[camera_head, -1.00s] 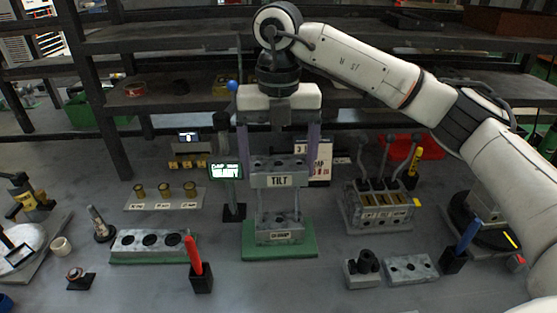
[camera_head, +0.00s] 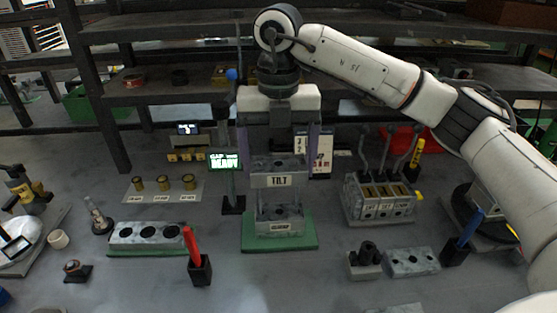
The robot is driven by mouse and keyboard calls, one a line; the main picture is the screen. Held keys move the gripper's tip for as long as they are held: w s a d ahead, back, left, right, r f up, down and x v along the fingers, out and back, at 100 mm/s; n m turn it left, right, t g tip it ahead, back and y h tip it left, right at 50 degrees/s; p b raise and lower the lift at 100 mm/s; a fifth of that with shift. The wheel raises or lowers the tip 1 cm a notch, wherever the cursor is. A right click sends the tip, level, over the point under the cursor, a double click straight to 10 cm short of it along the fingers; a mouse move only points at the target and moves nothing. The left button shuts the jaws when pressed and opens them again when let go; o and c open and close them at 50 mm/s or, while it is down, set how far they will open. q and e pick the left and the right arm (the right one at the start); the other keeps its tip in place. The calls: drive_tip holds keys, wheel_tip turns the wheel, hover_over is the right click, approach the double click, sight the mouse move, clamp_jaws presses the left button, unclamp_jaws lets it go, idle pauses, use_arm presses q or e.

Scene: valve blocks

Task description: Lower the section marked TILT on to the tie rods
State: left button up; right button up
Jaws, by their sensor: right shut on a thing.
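The grey section marked TILT (camera_head: 279,181) is held level between the purple fingers of my right gripper (camera_head: 278,160), which comes down from above. Below it, a grey base block (camera_head: 280,227) stands on a green plate (camera_head: 250,243). Thin upright tie rods (camera_head: 262,198) show in the short gap between base and section. The section is directly above the base and still apart from it. I cannot tell how far the rods enter its holes. My left gripper is not in view.
A lit display on a stand (camera_head: 224,161) is close to the left of the section. A lever valve block (camera_head: 380,197) stands to the right. A red marker in a holder (camera_head: 198,262) and a three-hole block (camera_head: 148,236) are at front left. A dark shelf (camera_head: 200,96) is behind.

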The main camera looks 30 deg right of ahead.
sight(279, 212)
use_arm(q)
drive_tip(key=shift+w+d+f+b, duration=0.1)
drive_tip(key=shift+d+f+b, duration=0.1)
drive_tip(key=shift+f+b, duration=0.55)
use_arm(e)
drive_tip(key=shift+f, duration=1.3)
use_arm(q)
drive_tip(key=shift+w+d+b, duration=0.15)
drive_tip(key=shift+b, duration=0.4)
use_arm(e)
drive_tip(key=shift+f, duration=0.7)
use_arm(q)
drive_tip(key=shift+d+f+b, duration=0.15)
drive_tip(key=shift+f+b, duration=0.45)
drive_tip(key=shift+b, duration=0.1)
use_arm(e)
drive_tip(key=shift+f, duration=1.15)
use_arm(q)
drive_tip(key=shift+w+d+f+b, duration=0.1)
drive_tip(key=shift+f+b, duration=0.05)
drive_tip(key=shift+b, duration=0.4)
use_arm(e)
drive_tip(key=shift+f, duration=0.8)
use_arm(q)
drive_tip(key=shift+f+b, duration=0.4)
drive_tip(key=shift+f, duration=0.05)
use_arm(e)
drive_tip(key=shift+f, duration=0.7)
drive_tip(key=o, duration=1.4)
drive_tip(key=shift+f, duration=0.1)
